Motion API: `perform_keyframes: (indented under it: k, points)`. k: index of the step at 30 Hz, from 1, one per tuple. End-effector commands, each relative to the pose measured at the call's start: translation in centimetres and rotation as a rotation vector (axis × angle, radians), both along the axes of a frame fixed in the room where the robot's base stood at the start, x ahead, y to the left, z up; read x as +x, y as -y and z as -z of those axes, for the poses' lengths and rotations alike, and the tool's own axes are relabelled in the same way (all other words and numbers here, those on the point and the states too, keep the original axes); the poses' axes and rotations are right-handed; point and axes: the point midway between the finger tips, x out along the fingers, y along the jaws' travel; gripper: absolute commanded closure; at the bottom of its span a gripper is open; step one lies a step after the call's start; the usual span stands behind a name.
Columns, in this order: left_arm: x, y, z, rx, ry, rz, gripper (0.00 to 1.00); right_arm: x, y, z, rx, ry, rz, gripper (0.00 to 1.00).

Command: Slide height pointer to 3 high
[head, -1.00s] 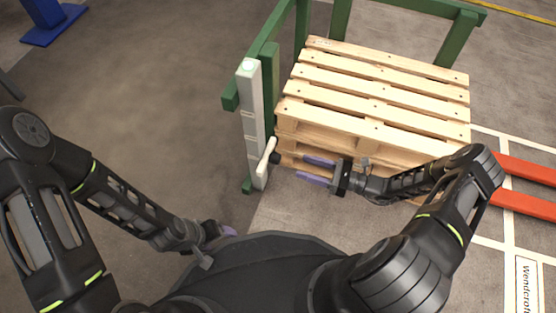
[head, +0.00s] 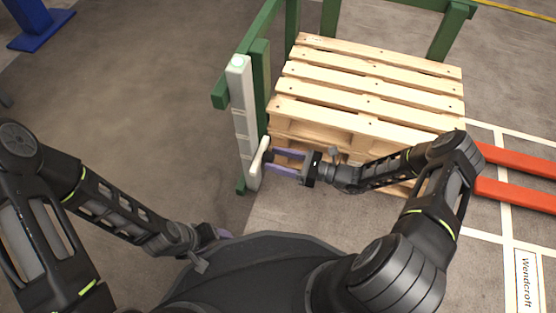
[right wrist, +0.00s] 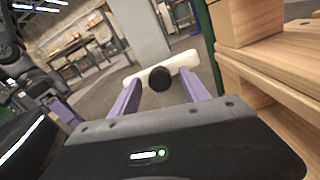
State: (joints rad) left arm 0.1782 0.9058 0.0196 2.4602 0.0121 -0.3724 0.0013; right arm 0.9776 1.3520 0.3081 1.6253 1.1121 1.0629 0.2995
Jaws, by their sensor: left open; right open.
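The height pointer is a cream bar (head: 259,156) with a dark round knob (head: 269,156), low on the pale upright post (head: 243,110) of the green frame. My right gripper (head: 271,160) is open, with its purple fingers reaching left to the knob. In the right wrist view the knob (right wrist: 160,79) shows between the two fingers (right wrist: 164,95), in front of the cream bar (right wrist: 185,62). I cannot tell whether the fingers touch it. My left gripper (head: 222,234) is low beside my body, partly hidden, and away from the post.
A stack of wooden pallets (head: 365,85) stands right of the post, close to my right arm. A green frame (head: 262,30) runs behind it. Red forks (head: 515,165) lie at the right. The floor left of the post is clear.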

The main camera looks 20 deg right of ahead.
Motion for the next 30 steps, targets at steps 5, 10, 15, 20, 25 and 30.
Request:
perform_keyframes:
  k: [5, 10, 15, 20, 25, 30]
  points:
    - [0.02, 0.0, -0.03, 0.0, 0.0, 0.0, 0.31, 0.01, -0.04, -0.03, 0.0, 0.0, 0.0, 0.46]
    - [0.01, -0.01, -0.03, 0.0, 0.0, 0.0, 0.31, 0.0, -0.02, -0.03, 0.0, 0.0, 0.0, 0.56]
    - [0.0, -0.01, -0.02, 0.0, 0.0, -0.001, 0.31, 0.0, -0.01, -0.02, 0.0, 0.0, -0.001, 0.7]
    - [-0.01, 0.0, -0.02, 0.0, 0.0, 0.0, 0.31, 0.0, 0.0, -0.02, 0.0, 0.0, 0.0, 0.83]
    - [-0.01, -0.01, -0.01, 0.0, 0.0, 0.0, 0.31, 0.0, 0.0, -0.02, 0.0, 0.0, 0.0, 0.97]
    - [-0.01, 0.0, -0.01, 0.0, 0.0, 0.0, 0.31, 0.01, 0.02, -0.02, 0.0, 0.0, 0.0, 1.0]
